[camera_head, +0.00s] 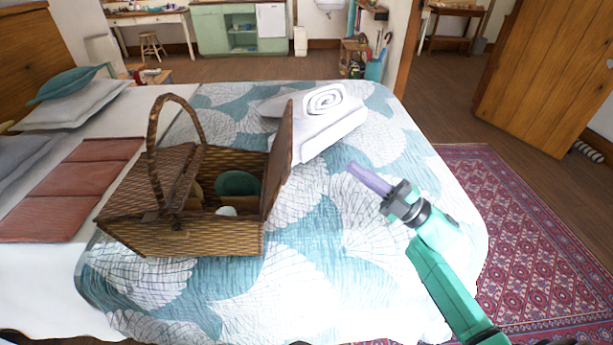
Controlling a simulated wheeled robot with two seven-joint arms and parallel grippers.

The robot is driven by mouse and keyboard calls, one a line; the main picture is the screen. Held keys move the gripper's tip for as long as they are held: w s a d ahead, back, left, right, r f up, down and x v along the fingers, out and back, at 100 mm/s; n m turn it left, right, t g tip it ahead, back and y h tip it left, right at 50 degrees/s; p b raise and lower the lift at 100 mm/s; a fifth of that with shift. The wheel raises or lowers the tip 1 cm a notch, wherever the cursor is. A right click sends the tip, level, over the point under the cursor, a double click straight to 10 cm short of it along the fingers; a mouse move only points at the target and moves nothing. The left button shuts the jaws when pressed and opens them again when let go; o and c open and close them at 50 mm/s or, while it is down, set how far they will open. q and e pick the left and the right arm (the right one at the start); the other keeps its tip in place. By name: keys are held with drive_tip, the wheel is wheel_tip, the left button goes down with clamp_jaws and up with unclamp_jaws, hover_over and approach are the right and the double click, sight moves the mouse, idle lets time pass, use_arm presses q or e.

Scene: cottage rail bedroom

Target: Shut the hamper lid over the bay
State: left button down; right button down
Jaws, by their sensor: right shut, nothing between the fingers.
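The wicker hamper (190,238) stands on the bed, with a tall arched handle (154,150) over its middle. Its left lid (150,182) lies down over the left part. Its right lid (281,152) stands up, near upright, at the right edge, so the right bay is open. Inside the bay are a dark green round thing (237,183) and a small white thing (226,211). My right gripper (352,167) is shut and empty, to the right of the raised lid and apart from it. Its fingers look purple and point up and left. My left gripper is not in view.
A folded white blanket with a rolled towel (325,100) lies behind the raised lid. Red folded cloth (75,190) and pillows (75,100) lie to the left. The patterned quilt (330,260) is clear in front and to the right of the hamper.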

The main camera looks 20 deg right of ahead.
drive_tip(key=s+n+g+y, duration=0.5)
drive_tip(key=s+n+g, duration=0.2)
drive_tip(key=n+g, duration=0.25)
drive_tip(key=s+p+x, duration=0.1)
drive_tip(key=p+x, duration=0.4)
drive_tip(key=x, duration=0.9)
drive_tip(key=shift+a+g, duration=0.25)
drive_tip(key=shift+g, duration=0.2)
drive_tip(key=shift+w+r, duration=0.15)
drive_tip(key=shift+w, duration=0.05)
